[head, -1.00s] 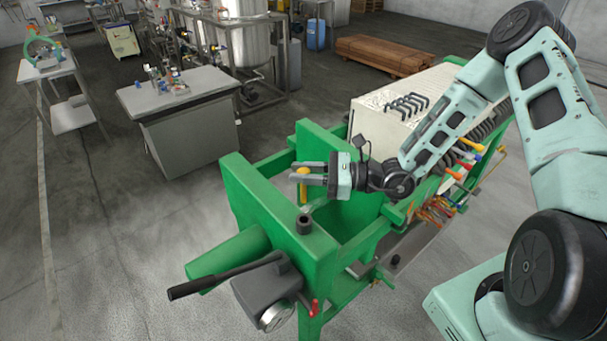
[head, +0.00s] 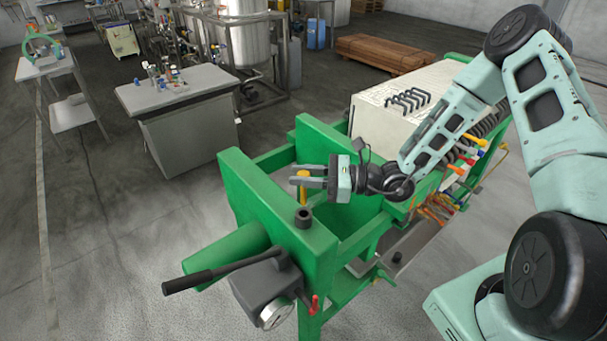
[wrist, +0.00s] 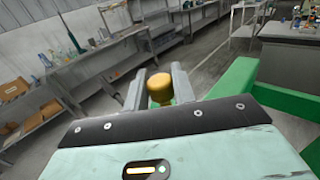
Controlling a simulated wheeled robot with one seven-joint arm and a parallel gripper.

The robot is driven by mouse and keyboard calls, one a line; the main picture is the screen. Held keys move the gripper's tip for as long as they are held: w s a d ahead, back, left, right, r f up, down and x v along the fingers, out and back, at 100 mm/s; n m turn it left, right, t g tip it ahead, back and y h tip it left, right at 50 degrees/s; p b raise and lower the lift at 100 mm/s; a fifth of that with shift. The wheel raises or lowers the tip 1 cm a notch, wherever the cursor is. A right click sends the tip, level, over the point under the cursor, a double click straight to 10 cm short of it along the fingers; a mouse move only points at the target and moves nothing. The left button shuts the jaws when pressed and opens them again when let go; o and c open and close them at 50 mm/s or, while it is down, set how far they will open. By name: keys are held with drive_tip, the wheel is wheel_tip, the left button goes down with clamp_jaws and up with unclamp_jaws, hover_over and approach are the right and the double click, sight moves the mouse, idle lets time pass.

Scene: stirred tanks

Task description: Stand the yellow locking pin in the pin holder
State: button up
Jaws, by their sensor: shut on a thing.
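The yellow locking pin (head: 303,190) hangs upright between the fingers of my gripper (head: 307,182), which is shut on it. In the wrist view the pin's round yellow head (wrist: 160,87) shows between the two grey fingertips. The pin holder looks to be the short dark cylinder with a hole (head: 303,217) on top of the green frame's near end. The pin is above and a little behind the holder in the head view, apart from it. The pin's lower end is hard to make out against the green frame.
The green press frame (head: 265,215) has a long dark lever (head: 215,275) and a gauge (head: 275,315) at its near end. White plates (head: 400,110) with black handles lie behind my gripper. A grey bench (head: 185,105) stands apart at the left.

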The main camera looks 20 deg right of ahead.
sight(304, 205)
drive_tip(key=shift+f+b, duration=2.1)
drive_tip(key=shift+f, duration=1.05)
drive_tip(key=shift+f, duration=0.1)
drive_tip(key=o, duration=1.1)
drive_tip(key=shift+c, duration=0.2)
drive_tip(key=b+v, duration=0.5)
drive_tip(key=v, duration=1.2)
drive_tip(key=shift+d+b, duration=0.2)
drive_tip(key=shift+b, duration=0.2)
